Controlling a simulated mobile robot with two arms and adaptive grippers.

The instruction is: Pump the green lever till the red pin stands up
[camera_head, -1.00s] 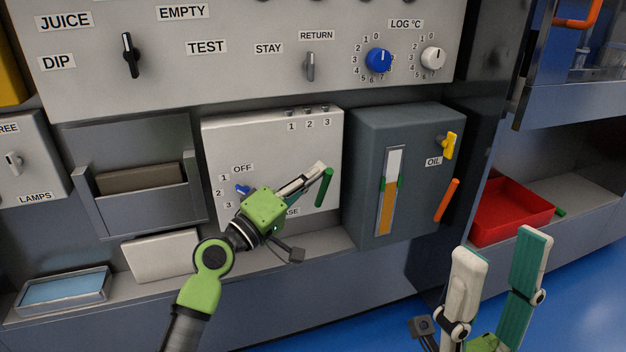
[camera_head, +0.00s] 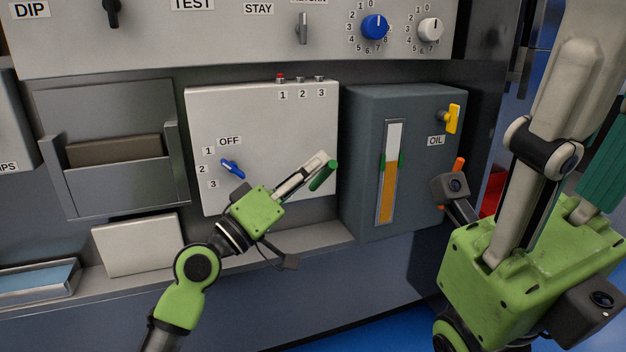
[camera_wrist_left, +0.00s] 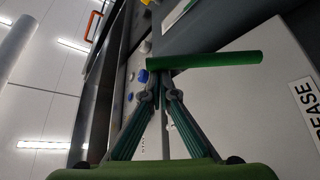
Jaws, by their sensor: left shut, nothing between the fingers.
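The green lever (camera_head: 322,177) is at the right side of the pale box (camera_head: 262,130), tilted with its lower end to the left. My left gripper (camera_head: 318,163) is shut and empty, its tips right beside the lever. In the left wrist view the lever (camera_wrist_left: 215,61) lies across just beyond the shut fingertips (camera_wrist_left: 160,78); I cannot tell whether they touch. On the box's top edge a red pin (camera_head: 280,76) shows above label 1. The pins above 2 and 3 look grey. My right gripper (camera_head: 590,100) is large and close at the right, fingers apart, tips partly out of view.
A blue switch (camera_head: 232,167) marked OFF, 1, 2, 3 sits left on the same box. The dark oil box (camera_head: 362,180), with a yellow knob (camera_head: 450,119) and an orange lever (camera_head: 459,165), stands close on the right. A ledge (camera_head: 310,238) runs below.

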